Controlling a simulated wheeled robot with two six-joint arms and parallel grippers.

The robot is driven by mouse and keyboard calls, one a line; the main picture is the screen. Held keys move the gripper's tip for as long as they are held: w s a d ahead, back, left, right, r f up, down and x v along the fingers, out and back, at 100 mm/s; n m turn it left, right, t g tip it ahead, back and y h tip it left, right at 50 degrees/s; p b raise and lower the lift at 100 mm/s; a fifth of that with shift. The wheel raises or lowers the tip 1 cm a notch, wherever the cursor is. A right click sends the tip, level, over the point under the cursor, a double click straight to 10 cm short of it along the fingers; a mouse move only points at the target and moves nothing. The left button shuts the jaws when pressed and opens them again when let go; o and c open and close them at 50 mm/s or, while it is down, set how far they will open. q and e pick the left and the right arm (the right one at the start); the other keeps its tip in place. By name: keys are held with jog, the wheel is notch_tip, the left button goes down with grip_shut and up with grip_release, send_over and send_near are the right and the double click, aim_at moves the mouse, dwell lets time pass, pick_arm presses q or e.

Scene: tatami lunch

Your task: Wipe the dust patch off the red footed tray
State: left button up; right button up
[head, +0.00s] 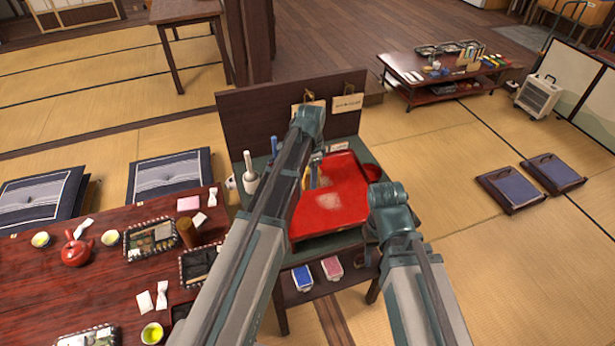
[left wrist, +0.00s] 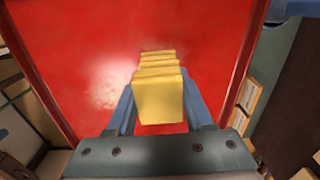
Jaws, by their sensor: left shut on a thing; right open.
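The red footed tray (head: 350,185) sits on a small dark stand in the head view. Its red surface also fills much of the left wrist view (left wrist: 60,50). A pale dust patch (head: 328,201) shows on the tray; in the left wrist view a pale smear (left wrist: 103,92) lies left of the yellow cloth. My left gripper (head: 314,178) is over the tray, shut on the folded yellow cloth (left wrist: 160,98). Whether the cloth touches the tray I cannot tell. My right gripper (head: 372,246) is open beside the tray's right side, mostly hidden by its arm.
A dark upright panel (head: 250,118) stands behind the tray. A white bottle (head: 250,180) stands left of it. Blue and pink packs (head: 302,277) lie on the shelf below. A low table (head: 110,275) with dishes is on the left.

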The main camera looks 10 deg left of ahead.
aim_at(332, 180)
pick_arm(q)
jog(key=shift+w+d, duration=0.5)
jog(key=shift+d, duration=0.25)
jog(key=shift+w+d, duration=0.45)
jog(key=shift+d, duration=0.3)
jog(key=shift+w+d, duration=0.45)
jog(key=shift+d, duration=0.3)
jog(key=shift+w+d, duration=0.4)
jog(key=shift+d, duration=0.35)
jog(key=shift+d, duration=0.1)
jog(key=shift+w+d, duration=0.45)
jog(key=shift+d, duration=0.3)
jog(key=shift+w+d, duration=0.45)
jog(key=shift+d, duration=0.25)
notch_tip(332, 180, up, 6)
jog(key=p, duration=0.6)
